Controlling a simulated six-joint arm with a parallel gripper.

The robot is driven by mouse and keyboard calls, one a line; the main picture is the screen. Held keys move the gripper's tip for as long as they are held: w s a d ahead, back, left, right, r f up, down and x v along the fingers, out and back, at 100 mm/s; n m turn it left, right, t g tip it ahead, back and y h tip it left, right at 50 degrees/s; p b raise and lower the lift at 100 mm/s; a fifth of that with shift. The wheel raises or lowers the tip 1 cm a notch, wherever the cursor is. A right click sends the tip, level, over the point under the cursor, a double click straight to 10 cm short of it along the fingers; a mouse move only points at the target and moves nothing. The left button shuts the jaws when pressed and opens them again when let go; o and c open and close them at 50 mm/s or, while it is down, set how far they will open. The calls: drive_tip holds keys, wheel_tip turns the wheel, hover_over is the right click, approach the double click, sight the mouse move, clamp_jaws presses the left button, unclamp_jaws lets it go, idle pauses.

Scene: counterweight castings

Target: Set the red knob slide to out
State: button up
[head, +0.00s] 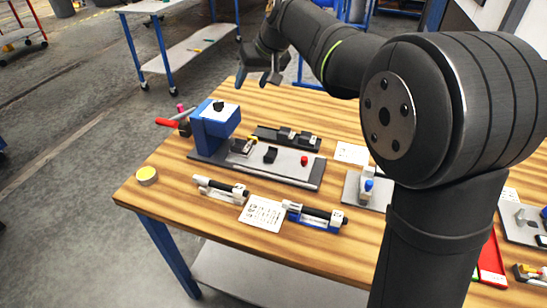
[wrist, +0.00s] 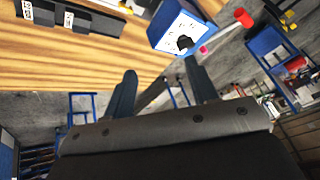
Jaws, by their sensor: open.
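A small red knob (head: 304,160) stands on a long grey base plate (head: 290,174) in the head view, at the right of a black block. Its slide travel and setting are too small to read. My gripper (head: 251,84) is open and empty, raised over the far left edge of the table, behind and left of the knob and well apart from it. In the wrist view the two dark fingers of my gripper (wrist: 160,68) are spread with nothing between them. The red knob is not clearly visible there.
A blue press-like machine (head: 217,123) with a red handle (head: 167,122) stands at the plate's left end. A blue knob (head: 369,184) is on another grey base. Black-and-white slide units (head: 220,189), a printed sheet (head: 263,214) and a yellow-topped puck (head: 147,175) lie in front.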

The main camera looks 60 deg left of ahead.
drive_tip(key=shift+w, duration=0.1)
drive_tip(key=shift+c, duration=1.3)
drive_tip(key=n+t+h, duration=0.3)
drive_tip(key=n+h, duration=0.2)
drive_tip(key=n, duration=0.1)
hover_over(305, 158)
wheel_tip(305, 158, down, 6)
wheel_tip(305, 158, down, 17)
clamp_jaws()
